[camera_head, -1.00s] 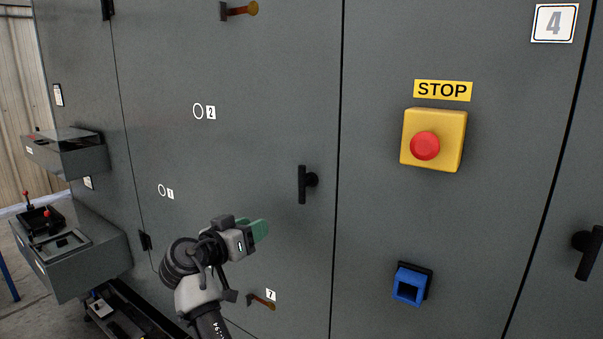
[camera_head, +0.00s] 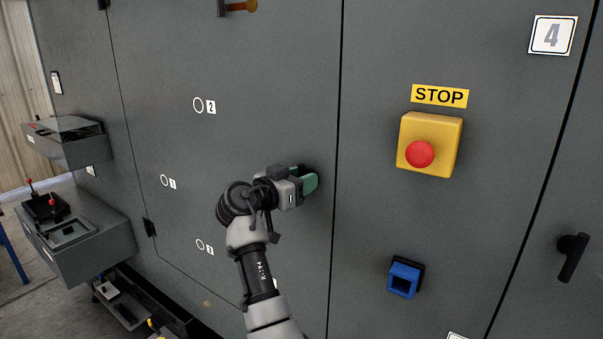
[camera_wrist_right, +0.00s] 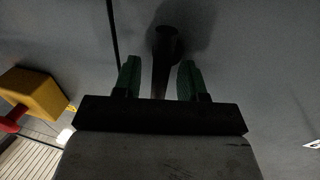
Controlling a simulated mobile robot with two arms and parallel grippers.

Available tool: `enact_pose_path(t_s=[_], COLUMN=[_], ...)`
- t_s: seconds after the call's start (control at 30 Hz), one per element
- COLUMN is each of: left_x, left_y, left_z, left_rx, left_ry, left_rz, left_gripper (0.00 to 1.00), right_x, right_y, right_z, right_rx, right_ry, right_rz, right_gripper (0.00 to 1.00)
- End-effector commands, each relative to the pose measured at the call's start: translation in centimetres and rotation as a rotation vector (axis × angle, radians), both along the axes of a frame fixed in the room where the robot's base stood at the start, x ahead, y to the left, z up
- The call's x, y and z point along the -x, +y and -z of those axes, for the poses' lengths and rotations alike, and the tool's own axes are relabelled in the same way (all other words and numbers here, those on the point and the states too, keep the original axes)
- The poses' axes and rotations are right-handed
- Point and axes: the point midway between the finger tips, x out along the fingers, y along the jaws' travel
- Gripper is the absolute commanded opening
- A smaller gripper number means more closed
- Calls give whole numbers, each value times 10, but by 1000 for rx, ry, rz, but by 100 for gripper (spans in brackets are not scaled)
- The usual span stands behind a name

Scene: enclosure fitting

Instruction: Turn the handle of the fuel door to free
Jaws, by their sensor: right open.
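The black handle (camera_wrist_right: 166,45) is on a grey cabinet door (camera_head: 270,75). In the head view it is almost wholly hidden behind my right gripper (camera_head: 308,182). In the right wrist view its round pivot is just beyond the fingertips, and its bar runs down between the two green fingers of my right gripper (camera_wrist_right: 158,75). The fingers are open on either side of the bar, with a gap showing; the bar's lower end is hidden by the gripper body. No label naming the fuel door can be read. My left gripper is not in view.
To the right are a yellow box with a red STOP button (camera_head: 420,154), a blue socket (camera_head: 404,279) and another black handle (camera_head: 572,257). Grey consoles (camera_head: 75,240) stick out at the left. The door face around the gripper is mostly flat.

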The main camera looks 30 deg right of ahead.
Motion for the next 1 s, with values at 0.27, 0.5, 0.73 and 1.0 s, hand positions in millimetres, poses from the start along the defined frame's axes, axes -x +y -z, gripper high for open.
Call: enact_pose_path(t_s=[0.27,0.5,0.73,1.0], left_x=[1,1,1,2], left_y=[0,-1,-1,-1], left_z=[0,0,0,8], left_rx=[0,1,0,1], left_ry=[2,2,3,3], left_rz=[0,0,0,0], left_gripper=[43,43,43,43], right_x=[-1,0,0,0], right_y=[-2,-2,-2,-3], right_z=[1,1,1,3], right_rx=[0,0,2,33], right_ry=[0,0,6,81], right_rz=[-1,0,2,5], right_gripper=[41,8,0,0])
